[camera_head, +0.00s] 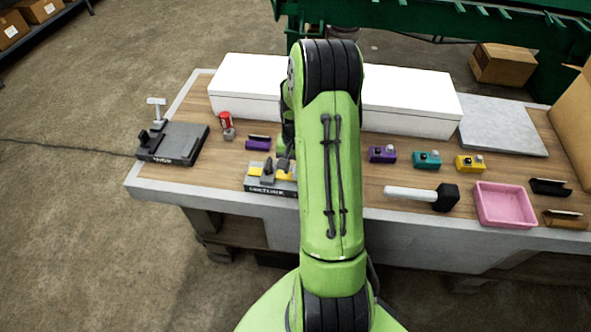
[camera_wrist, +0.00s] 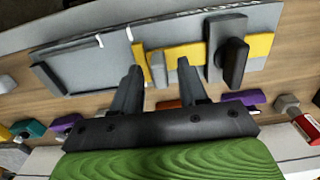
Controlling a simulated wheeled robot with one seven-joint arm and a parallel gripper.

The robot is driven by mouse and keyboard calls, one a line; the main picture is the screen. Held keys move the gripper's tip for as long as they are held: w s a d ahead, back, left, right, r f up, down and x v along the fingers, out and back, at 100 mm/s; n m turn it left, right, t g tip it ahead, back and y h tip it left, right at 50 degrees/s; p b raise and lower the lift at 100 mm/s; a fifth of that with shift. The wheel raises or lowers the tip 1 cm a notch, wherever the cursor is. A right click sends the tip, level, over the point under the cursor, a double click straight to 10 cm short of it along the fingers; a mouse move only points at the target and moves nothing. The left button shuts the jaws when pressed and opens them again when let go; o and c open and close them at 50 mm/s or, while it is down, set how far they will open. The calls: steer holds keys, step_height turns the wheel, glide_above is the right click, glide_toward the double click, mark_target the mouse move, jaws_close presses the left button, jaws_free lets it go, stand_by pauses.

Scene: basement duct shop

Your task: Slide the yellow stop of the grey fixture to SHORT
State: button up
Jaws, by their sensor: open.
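The grey fixture (camera_head: 272,190) stands at the table's front edge, its right part hidden behind my arm. In the wrist view its grey plate (camera_wrist: 85,62) fills the upper middle, with two white marks on its far edge. A yellow bar (camera_wrist: 260,46) runs along it past a dark upright clamp or knob (camera_wrist: 235,62). A small upright yellow piece (camera_wrist: 141,60), seemingly the stop, shows at the bar's left end. My gripper (camera_wrist: 159,72) is open, its fingertips over the fixture near the yellow parts. A small grey block (camera_wrist: 158,68) shows between the fingers; contact cannot be told.
A dark fixture (camera_head: 175,143) stands at the left, with a red-topped item (camera_head: 226,122) beside it. White boxes (camera_head: 410,103) line the back. A mallet (camera_head: 425,196), a pink tray (camera_head: 503,204) and small purple, teal and yellow blocks lie to the right.

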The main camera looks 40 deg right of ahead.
steer(key=shift+f, duration=0.6)
jaws_close()
steer(key=shift+r, duration=0.1)
steer(key=s+d, duration=0.3)
steer(key=shift+s, duration=0.25)
steer(key=shift+a, duration=0.1)
